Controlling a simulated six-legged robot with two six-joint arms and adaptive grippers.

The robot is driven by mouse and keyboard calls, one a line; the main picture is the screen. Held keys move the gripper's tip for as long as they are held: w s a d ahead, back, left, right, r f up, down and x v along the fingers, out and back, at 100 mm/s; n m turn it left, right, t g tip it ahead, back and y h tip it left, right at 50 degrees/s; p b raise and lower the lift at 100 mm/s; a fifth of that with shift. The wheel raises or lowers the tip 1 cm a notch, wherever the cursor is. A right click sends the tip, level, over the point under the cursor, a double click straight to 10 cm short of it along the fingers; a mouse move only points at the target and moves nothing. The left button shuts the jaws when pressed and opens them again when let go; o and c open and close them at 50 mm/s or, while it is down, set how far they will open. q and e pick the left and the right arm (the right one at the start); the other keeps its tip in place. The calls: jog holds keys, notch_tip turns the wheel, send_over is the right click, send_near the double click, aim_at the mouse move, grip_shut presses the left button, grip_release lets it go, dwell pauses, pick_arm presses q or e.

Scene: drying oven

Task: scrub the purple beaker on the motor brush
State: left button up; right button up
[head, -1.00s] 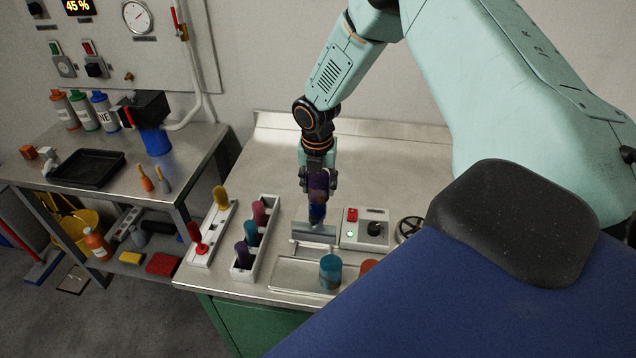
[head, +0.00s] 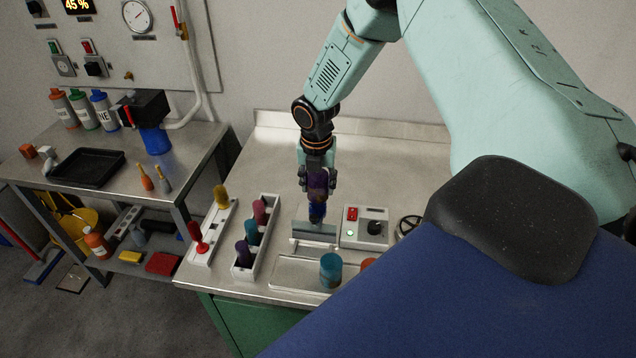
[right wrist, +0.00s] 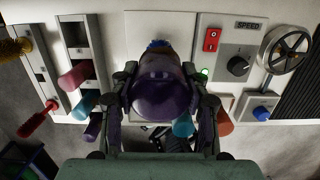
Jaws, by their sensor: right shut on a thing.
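My right gripper (head: 317,180) points straight down over the steel bench and is shut on the purple beaker (right wrist: 162,92). In the right wrist view the beaker sits between the two fingers, its purple end facing the camera. Below it in the head view a blue brush (head: 317,211) shows at the beaker's lower end, above a grey metal plate (head: 314,232). I cannot tell how far the brush reaches inside. The motor's control box (head: 365,228) with a red switch and a black speed knob stands right of the plate. My left gripper is not in view.
A white rack (head: 246,269) with red, teal and purple vessels stands left of the brush, beside a holder with yellow and red-handled brushes (head: 198,240). A shallow tray (head: 290,273) with a teal beaker (head: 331,270) lies in front. A handwheel (head: 408,228) is to the right. The bench behind is clear.

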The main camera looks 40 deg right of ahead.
aim_at(317, 203)
jog(key=shift+f, duration=0.1)
jog(key=shift+d+f+b, duration=0.1)
jog(key=shift+f+b, duration=0.35)
jog(key=shift+f, duration=0.05)
jog(key=shift+f+b, duration=2.15)
jog(key=shift+f, duration=0.85)
jog(key=shift+r, duration=0.15)
jog(key=shift+r+p, duration=0.55)
jog(key=shift+r+p, duration=3.15)
jog(key=shift+r, duration=0.45)
